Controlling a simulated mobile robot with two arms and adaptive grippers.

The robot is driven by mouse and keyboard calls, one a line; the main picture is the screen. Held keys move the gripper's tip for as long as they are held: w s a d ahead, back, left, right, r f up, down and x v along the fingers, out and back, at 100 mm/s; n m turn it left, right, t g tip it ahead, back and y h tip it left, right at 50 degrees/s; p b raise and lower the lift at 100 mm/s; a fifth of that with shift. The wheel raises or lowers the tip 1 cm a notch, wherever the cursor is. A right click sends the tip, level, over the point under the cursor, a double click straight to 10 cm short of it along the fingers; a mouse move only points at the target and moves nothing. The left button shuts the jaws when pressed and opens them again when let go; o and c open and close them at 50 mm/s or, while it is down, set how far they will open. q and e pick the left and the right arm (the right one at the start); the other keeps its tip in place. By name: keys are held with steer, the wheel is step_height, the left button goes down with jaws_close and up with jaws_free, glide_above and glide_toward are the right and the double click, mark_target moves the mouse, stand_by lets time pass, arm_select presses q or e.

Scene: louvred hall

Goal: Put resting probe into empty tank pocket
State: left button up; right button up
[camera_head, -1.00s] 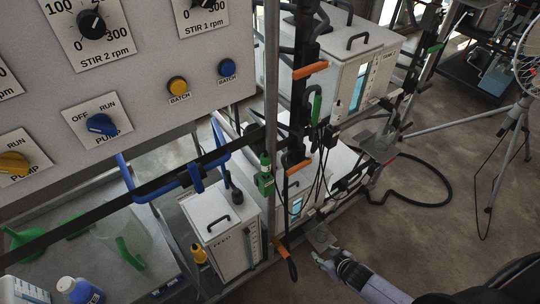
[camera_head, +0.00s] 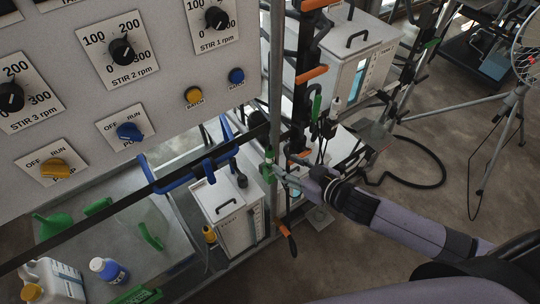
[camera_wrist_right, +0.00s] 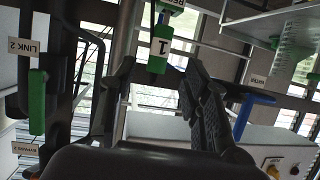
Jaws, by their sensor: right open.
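My right gripper (camera_head: 277,170) is open beside a green piece (camera_head: 267,166) on the frame's upright post. In the right wrist view, a green piece marked "1" (camera_wrist_right: 157,60) hangs between and beyond the open fingers (camera_wrist_right: 160,95), with no contact visible. A white-and-black probe-like piece (camera_head: 335,108) stands by the cables right of the post; I cannot tell whether it is the resting probe. A white tank (camera_head: 237,236) stands low at centre with a black fitting on its lid. Another white tank (camera_head: 368,62) stands at upper right. I cannot make out an empty pocket. My left gripper is out of view.
A control panel (camera_head: 70,85) with knobs fills the upper left. Orange-handled levers (camera_head: 312,74) and a blue handle (camera_head: 207,165) jut near the post. Bottles (camera_head: 108,270) stand in a tray at lower left. The floor between is open.

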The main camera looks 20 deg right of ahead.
mark_target(273, 158)
steer(key=b+x, duration=0.2)
steer(key=x, duration=0.6)
steer(key=shift+w+f, duration=0.15)
steer(key=shift+w, duration=0.05)
stand_by(0.4)
steer(key=shift+c, duration=0.5)
jaws_close()
stand_by(0.5)
